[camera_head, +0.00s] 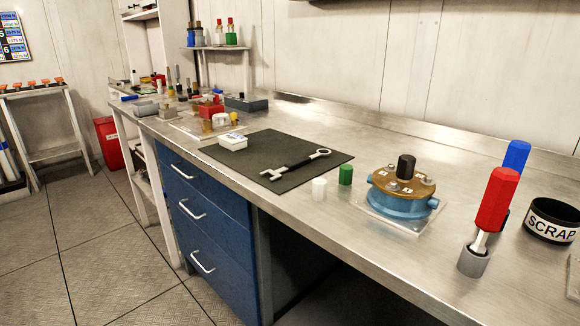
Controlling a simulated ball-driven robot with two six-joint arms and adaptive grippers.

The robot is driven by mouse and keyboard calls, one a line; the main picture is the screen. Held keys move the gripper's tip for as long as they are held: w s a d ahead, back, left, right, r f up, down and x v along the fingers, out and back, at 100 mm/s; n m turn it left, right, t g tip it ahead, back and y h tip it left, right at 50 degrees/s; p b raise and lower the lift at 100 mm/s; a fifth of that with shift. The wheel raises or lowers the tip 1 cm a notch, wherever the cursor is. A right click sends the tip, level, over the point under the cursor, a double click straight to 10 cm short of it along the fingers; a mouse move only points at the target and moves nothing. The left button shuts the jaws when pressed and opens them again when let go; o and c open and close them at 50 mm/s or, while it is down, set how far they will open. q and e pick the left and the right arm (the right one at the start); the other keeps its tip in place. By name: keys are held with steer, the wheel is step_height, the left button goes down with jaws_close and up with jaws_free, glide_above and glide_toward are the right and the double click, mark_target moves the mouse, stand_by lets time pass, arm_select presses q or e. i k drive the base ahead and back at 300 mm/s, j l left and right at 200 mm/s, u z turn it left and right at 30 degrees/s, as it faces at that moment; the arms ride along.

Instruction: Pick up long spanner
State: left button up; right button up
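The long spanner (297,164) lies flat on a dark mat (250,148) on the steel workbench. It has bright metal ends, with a ring at the far right end and an open jaw at the near left end, and a black middle section. Nothing touches it from above. Neither my left nor my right gripper shows in the head view.
A white box (233,141) sits on the mat's left part. White (319,188) and green (345,175) cylinders stand near its front right corner. Right of them are a blue-and-brass housing (402,194), red-handled tool (497,200), blue-handled tool (516,156) and black scrap bin (551,221).

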mark_target(291, 166)
steer(key=i+j+z, duration=0.15)
steer(key=z, duration=0.7)
steer(key=i+j+z, duration=0.15)
steer(key=j+z, duration=0.15)
steer(key=j, duration=0.25)
steer(key=i+j+z, duration=0.25)
steer(key=j, duration=0.35)
steer(key=j+z, duration=0.3)
steer(key=j, duration=0.3)
steer(key=k, duration=0.05)
